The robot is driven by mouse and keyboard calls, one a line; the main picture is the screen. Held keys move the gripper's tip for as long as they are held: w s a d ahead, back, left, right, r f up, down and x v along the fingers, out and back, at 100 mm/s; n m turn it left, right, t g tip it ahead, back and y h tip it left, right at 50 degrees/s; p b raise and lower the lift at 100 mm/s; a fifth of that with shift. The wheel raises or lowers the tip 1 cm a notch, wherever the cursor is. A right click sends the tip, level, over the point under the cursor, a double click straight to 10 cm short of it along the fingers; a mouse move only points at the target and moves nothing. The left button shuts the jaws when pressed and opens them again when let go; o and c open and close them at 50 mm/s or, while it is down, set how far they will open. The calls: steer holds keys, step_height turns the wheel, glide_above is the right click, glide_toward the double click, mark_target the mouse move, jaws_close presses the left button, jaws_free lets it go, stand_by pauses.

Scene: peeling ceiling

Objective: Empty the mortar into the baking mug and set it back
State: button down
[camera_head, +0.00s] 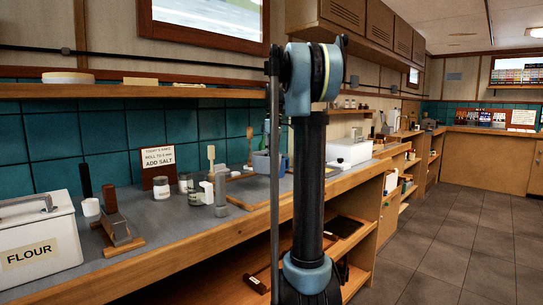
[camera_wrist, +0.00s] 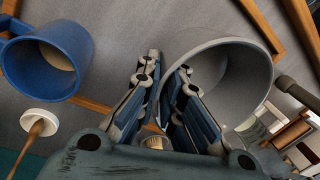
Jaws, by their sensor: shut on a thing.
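In the wrist view a large grey round vessel, which looks like the mortar (camera_wrist: 243,57), lies right of centre with its wide mouth partly facing the camera. My gripper (camera_wrist: 167,72) is shut on its near wall, one finger outside and one overlapping the opening. The visible inside is plain grey; my right finger hides part of it. A blue mug (camera_wrist: 78,42), which looks like the baking mug, is at the left, apart from the mortar, with a pale patch inside. In the head view my arm hides my gripper and the mortar.
In the head view, the grey counter (camera_head: 150,215) holds a flour tin (camera_head: 40,240), white jars (camera_head: 162,188), a wooden stand (camera_head: 117,235) and a recipe sign (camera_head: 158,157).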

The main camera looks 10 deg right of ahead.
steer(key=shift+d+f, duration=0.15)
steer(key=shift+f, duration=2.65)
steer(key=shift+f, duration=0.6)
steer(key=c, duration=1.7)
jaws_free()
steer(key=r, duration=0.4)
steer(key=w+r, duration=0.1)
steer(key=r, duration=0.2)
steer(key=d+r, duration=0.1)
steer(key=r, duration=0.3)
steer(key=shift+w+d+r, duration=0.1)
steer(key=shift+w+r, duration=0.25)
